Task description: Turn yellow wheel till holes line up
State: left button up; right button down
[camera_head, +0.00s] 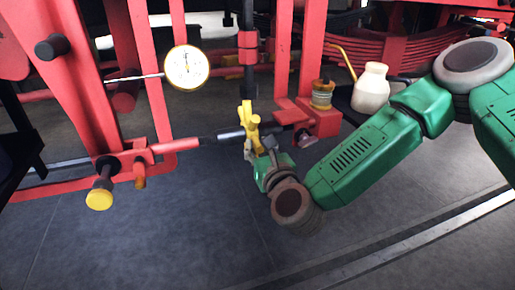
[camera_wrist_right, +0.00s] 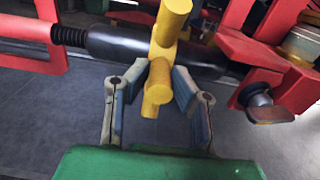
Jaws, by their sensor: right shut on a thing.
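The yellow wheel (camera_head: 250,118) is a hub with thick spokes around a dark grey sleeve (camera_head: 231,134) on a rod. It also shows in the wrist view (camera_wrist_right: 164,45), with one spoke pointing down at me. My right gripper (camera_head: 257,150) is just below the wheel. In the wrist view its fingers (camera_wrist_right: 158,88) stand on both sides of that lower spoke and are closed on it. A red clevis block (camera_wrist_right: 285,75) with a grey pin or knob (camera_wrist_right: 262,101) is at the right end of the sleeve. I cannot make out the holes. My left gripper is not in view.
A dial gauge (camera_head: 187,67) is at upper left. A yellow-ended handle (camera_head: 99,198) sticks out from the red frame (camera_head: 75,187). A cream oil can (camera_head: 371,88) and a small yellow tin (camera_head: 322,93) stand at right. The grey floor in front is clear.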

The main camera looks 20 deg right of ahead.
jog(key=shift+r, duration=0.5)
jog(key=shift+w+r, duration=0.15)
jog(key=shift+r, duration=0.25)
jog(key=shift+r, duration=0.1)
jog(key=c, duration=1.4)
grip_release()
jog(key=shift+o, duration=0.2)
